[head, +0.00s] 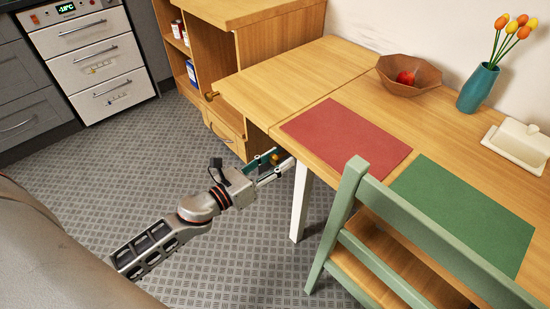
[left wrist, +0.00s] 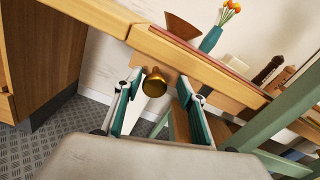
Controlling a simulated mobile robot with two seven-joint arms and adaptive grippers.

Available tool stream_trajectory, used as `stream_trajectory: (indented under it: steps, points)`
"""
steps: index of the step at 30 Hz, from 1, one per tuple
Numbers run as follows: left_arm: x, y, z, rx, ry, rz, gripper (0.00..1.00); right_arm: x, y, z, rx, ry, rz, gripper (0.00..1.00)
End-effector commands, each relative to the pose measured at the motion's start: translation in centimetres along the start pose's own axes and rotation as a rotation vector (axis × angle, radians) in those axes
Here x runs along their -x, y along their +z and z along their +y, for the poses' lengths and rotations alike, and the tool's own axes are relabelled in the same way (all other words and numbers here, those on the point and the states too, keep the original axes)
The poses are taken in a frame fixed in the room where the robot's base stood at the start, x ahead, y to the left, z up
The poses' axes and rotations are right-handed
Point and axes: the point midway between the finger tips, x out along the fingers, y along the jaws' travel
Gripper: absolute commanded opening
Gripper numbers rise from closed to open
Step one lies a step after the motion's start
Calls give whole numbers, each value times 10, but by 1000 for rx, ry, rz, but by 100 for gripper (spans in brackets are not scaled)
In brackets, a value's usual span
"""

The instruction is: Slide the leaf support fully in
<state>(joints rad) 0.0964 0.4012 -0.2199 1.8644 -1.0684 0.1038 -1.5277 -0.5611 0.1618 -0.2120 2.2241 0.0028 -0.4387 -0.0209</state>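The table leaf (head: 295,72) is level, flush with the rest of the top. In the left wrist view a brass knob (left wrist: 154,83) sits on a wooden piece (left wrist: 170,73) under the table edge, seemingly the leaf support. How far it sticks out I cannot tell. In the head view this knob (head: 274,159) shows by my fingers. My left gripper (head: 268,168) is open below the table edge. In the left wrist view its teal-padded fingers (left wrist: 160,108) stand apart, one on each side of the knob, with no clear contact. My right gripper is not in view.
A second brass knob (head: 211,96) shows at the leaf's left corner. A green chair (head: 345,205) and a white table leg (head: 299,200) stand right of my gripper. A wooden cabinet (head: 262,40) stands behind. The floor (head: 110,165) at left is clear.

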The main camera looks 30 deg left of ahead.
Motion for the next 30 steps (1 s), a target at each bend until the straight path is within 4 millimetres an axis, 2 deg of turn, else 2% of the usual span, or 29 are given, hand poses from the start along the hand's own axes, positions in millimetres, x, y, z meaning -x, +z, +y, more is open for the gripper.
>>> stream_trajectory:
  steps: [8,13,24,30]
  points:
    - [0,1,2,-3,4,-1,39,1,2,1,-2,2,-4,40]
    - [12,0,2,-1,6,0,39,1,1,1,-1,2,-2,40]
    - [79,-1,2,2,6,2,39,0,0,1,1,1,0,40]
    - [108,0,2,1,5,1,39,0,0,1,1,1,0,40]
